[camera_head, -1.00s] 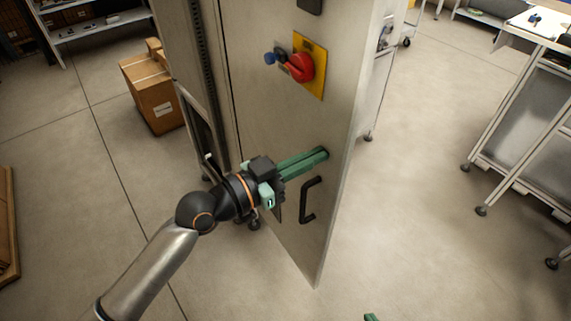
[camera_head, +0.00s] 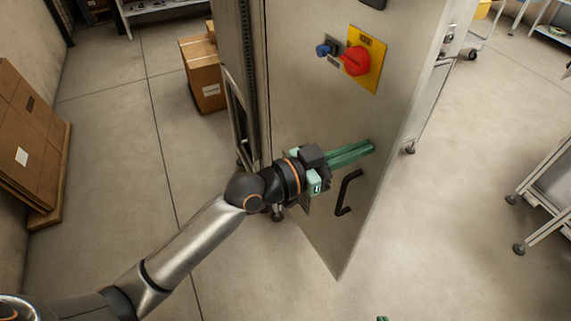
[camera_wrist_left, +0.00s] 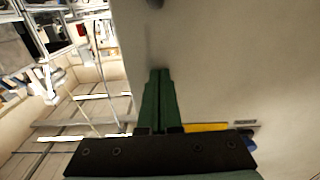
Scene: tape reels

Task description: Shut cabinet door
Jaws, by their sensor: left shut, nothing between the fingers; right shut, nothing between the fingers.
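The cabinet door (camera_head: 310,110) is a tall grey panel standing open, with a red rotary switch (camera_head: 355,61) on a yellow plate and a black handle (camera_head: 347,192). My left gripper (camera_head: 369,147) is shut and empty, its green fingers lying against or very near the door's outer face, just above the handle. I cannot tell for sure whether they touch. In the left wrist view the shut fingers (camera_wrist_left: 158,85) point along the door face (camera_wrist_left: 230,60). Only a small green tip of my right gripper (camera_head: 382,318) shows at the bottom edge of the head view.
A cardboard box (camera_head: 203,75) stands on the floor behind the cabinet. A metal trolley (camera_head: 545,190) stands at the right. The floor between door and trolley is clear.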

